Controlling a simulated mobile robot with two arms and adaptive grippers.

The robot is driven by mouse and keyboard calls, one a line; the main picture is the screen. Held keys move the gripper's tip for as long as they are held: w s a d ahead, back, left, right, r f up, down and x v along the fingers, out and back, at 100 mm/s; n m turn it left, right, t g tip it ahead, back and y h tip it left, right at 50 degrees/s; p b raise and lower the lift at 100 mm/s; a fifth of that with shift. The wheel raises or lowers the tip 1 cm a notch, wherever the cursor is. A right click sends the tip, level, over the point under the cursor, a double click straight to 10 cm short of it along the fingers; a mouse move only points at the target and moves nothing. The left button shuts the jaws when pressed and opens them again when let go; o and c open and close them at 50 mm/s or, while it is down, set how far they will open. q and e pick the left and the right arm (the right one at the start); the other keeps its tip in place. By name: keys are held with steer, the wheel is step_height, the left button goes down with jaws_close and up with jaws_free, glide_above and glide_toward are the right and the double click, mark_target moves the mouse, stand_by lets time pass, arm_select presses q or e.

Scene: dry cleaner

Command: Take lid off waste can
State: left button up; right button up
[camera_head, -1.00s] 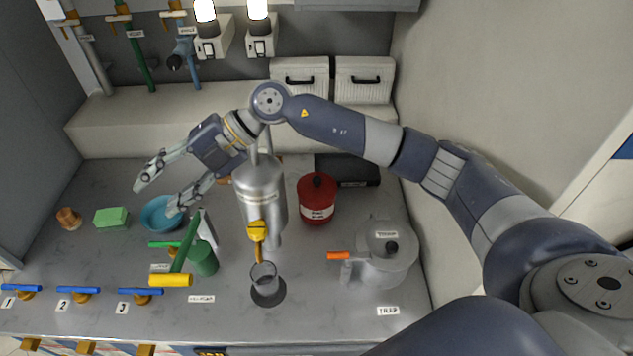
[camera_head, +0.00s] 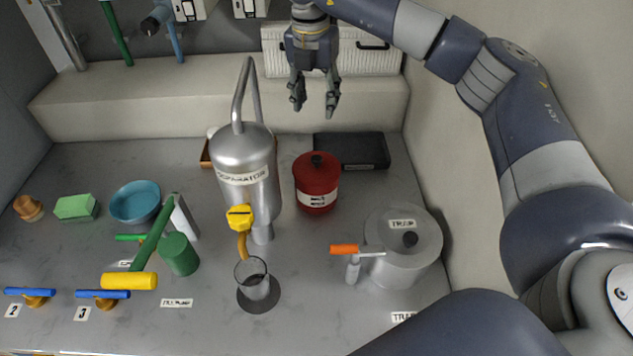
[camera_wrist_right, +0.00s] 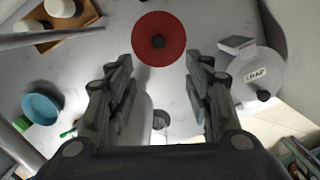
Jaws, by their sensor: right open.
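The waste can (camera_head: 316,198) is a small red can with a white label, standing upright on the grey counter right of the steel separator. Its red lid (camera_head: 317,166) is on top and has a black knob. In the right wrist view the lid (camera_wrist_right: 159,52) is a red disc beyond the fingertips, with the knob at its middle. My right gripper (camera_head: 314,108) is open and empty, fingers pointing down, above and behind the can and apart from it. It also shows in the right wrist view (camera_wrist_right: 163,72). My left gripper is not in view.
The steel separator (camera_head: 245,175) with its pipe stands left of the can. A black case (camera_head: 352,151) lies behind it to the right. A grey trap pot (camera_head: 402,262) with an orange handle stands in front right. A glass cup (camera_head: 252,281) stands in front.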

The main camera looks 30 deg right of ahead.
step_height(320, 180, down, 7)
steer(key=b, duration=0.5)
steer(key=p, duration=0.1)
glide_above(316, 158)
steer(key=f, duration=0.4)
steer(key=shift+s+a+f, duration=0.1)
steer(key=shift+s+f, duration=0.2)
steer(key=shift+f, duration=0.1)
steer(key=shift+f+p, duration=0.35)
steer(key=shift+f, duration=0.1)
steer(key=f, duration=0.1)
steer(key=f+p, duration=0.1)
steer(key=f, duration=0.3)
steer(key=shift+w+d+p, duration=0.2)
steer(key=shift+w+p, duration=0.1)
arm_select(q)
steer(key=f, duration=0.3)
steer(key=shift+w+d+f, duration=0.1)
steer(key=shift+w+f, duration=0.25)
arm_select(e)
jaws_close()
